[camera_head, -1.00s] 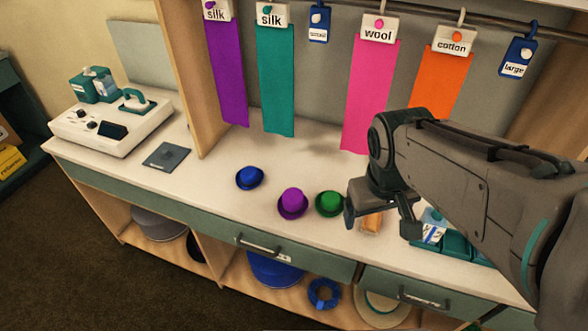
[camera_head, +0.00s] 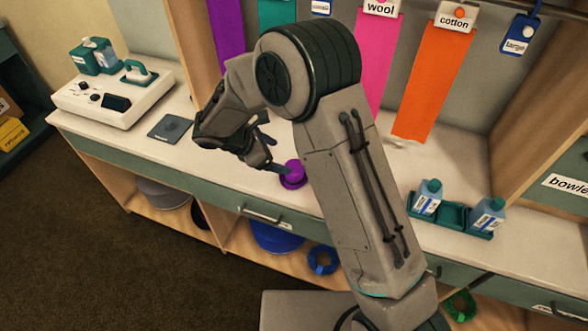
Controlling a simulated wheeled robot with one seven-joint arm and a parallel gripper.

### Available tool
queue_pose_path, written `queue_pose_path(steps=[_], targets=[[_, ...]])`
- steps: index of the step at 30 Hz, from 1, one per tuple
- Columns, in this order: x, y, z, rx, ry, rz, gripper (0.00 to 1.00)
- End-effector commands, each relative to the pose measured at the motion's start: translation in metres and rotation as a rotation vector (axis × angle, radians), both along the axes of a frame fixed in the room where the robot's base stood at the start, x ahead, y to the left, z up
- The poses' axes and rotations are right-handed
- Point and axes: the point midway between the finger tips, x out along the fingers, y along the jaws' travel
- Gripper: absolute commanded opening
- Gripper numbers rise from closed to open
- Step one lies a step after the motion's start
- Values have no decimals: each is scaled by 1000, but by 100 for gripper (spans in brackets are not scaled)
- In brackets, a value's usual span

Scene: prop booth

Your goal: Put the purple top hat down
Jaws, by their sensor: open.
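The purple top hat (camera_head: 293,173) stands upright on the pale counter (camera_head: 190,160), brim down, partly overlapped by my arm at its right. My gripper (camera_head: 274,155) is open, just left of the hat, with one fingertip close to its crown. I cannot tell whether that fingertip touches the hat. Nothing shows between the fingers.
A teal tray (camera_head: 452,216) with bottles stands at right. Cloth strips (camera_head: 436,85) hang behind. The counter's front edge has drawers with handles (camera_head: 262,215).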

Motion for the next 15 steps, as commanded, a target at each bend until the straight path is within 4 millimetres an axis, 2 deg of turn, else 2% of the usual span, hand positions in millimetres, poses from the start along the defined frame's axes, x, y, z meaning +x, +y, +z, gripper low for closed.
queue_pose_path(steps=[3,6,15], targets=[[2,14,-12,-33,20,64,85],[5,15,-20,-46,26,84,85],[23,-20,-58,-47,30,85,85]])
